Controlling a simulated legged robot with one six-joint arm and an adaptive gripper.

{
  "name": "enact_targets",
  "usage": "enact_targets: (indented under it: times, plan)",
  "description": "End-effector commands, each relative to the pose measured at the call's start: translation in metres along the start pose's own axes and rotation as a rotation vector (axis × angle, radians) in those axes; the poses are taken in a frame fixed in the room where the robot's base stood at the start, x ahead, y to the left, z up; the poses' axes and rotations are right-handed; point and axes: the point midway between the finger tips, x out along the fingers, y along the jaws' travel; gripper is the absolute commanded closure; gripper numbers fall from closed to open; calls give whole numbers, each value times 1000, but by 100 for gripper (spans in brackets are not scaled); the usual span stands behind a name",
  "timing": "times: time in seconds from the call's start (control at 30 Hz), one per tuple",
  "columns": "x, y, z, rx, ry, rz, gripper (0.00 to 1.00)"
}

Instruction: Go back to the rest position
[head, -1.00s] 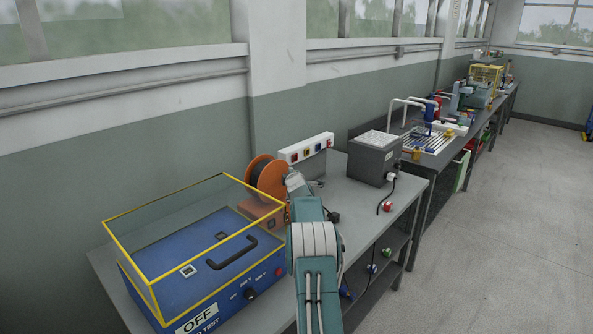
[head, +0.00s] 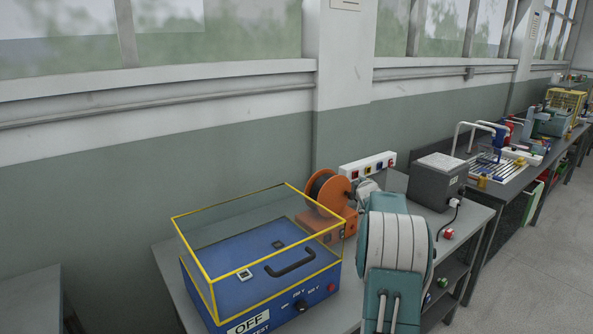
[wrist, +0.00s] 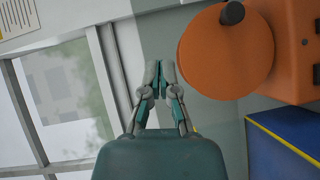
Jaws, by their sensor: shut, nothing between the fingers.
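My gripper (wrist: 158,83) is in the wrist view, its two fingertips together with nothing between them. In front of it are the window and the wall, with the orange cable reel (wrist: 225,52) to its right. In the head view my teal and white arm stands at the lower middle, in front of the bench.
A blue test box (head: 265,290) with a yellow-framed clear cover sits on the bench, left of my arm. The orange reel (head: 328,192), a white socket strip (head: 367,167) and a grey box (head: 438,184) stand behind and right. Grey floor (head: 530,260) is clear at right.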

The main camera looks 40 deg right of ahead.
Motion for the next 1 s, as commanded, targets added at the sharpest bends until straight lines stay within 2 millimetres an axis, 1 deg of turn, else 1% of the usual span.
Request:
enact_targets:
  times: [0.07,0.13,0.17,0.23,0.27,0.3,0.37,0.4,0.47,0.5,0.57,0.6,0.67,0.7,0.77,0.8,0.87,0.9,0.97,1.0]
  plan:
    - [1,-1,1,1,-1,-1,100]
    - [0,1,-3,-16,7,0,100]
    - [-2,4,-9,-38,18,1,100]
    - [-9,12,-31,-135,61,5,100]
    - [-14,18,-44,-197,88,10,100]
    - [-22,25,-66,-293,131,17,100]
    - [-39,36,-102,-464,204,36,100]
    - [-51,42,-126,-581,254,53,100]
    - [-72,48,-160,-756,329,83,100]
    - [-87,52,-181,-873,379,109,100]
    - [-111,56,-212,-1050,455,155,100]
    - [-128,57,-231,-1166,506,191,100]
    - [-156,57,-258,-1344,581,253,100]
    - [-175,56,-275,-1463,632,301,100]
    - [-206,53,-298,-1642,707,383,100]
    - [-228,50,-312,-1760,756,444,100]
    - [-261,44,-330,-1934,827,545,100]
    - [-283,39,-339,-2048,872,617,100]
    - [-316,30,-351,-2214,936,739,100]
    - [-338,24,-356,-2323,975,825,100]
